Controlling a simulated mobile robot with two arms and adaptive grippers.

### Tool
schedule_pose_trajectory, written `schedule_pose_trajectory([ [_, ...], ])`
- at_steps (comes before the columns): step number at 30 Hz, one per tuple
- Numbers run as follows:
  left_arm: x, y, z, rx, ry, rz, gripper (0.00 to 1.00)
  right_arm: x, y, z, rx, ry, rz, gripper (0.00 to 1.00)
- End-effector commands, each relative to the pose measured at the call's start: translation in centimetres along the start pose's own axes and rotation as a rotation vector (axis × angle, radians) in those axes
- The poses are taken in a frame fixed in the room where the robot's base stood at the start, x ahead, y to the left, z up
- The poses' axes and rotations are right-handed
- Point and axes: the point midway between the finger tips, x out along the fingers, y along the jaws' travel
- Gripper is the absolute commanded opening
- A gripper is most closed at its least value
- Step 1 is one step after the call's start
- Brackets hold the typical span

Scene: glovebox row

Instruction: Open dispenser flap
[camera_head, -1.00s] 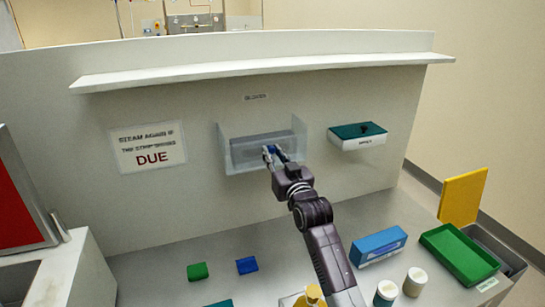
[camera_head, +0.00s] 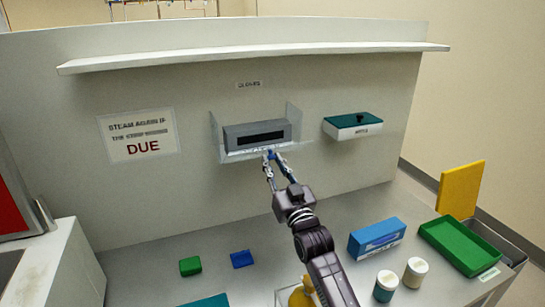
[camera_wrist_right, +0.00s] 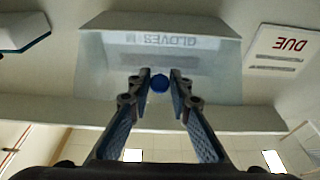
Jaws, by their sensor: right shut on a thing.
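The glove dispenser (camera_head: 235,132) is a grey box with a dark slot, mounted on the wall panel between clear side walls. Its pale translucent flap (camera_head: 232,156) is swung down and outward, so the box front and slot show. In the right wrist view the flap (camera_wrist_right: 110,65) fills the upper middle, with "GLOVES M" lettering seen upside down. My right gripper (camera_head: 270,155) is at the flap's lower front edge, shut on the blue knob (camera_wrist_right: 159,83), which shows between its fingertips. My left gripper is not in view.
A white box with a teal lid (camera_head: 352,127) hangs right of the dispenser. A shelf (camera_head: 250,58) runs above. On the counter are a blue box (camera_head: 377,238), a green tray (camera_head: 462,247), two small jars, and green and blue blocks (camera_head: 241,259).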

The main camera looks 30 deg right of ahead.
Motion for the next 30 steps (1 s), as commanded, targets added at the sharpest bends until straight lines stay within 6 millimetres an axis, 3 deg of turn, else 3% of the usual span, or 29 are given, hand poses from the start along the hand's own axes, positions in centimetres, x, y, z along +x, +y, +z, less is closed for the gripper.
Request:
schedule_pose_trajectory([
  [1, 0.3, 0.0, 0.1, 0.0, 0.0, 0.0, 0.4, -0.5, -0.1, 2.0, 0.002, -0.033, -0.001, 0.0],
  [6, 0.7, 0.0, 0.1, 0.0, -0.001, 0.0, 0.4, -0.9, -0.1, 3.3, 0.001, -0.033, -0.001, 0.0],
  [23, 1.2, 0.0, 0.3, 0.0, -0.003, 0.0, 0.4, -1.2, -0.1, 4.8, 0.0, -0.026, -0.001, 0.0],
  [30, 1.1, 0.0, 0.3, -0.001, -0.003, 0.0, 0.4, -1.1, -0.1, 4.4, 0.0, -0.018, 0.0, 0.27],
])
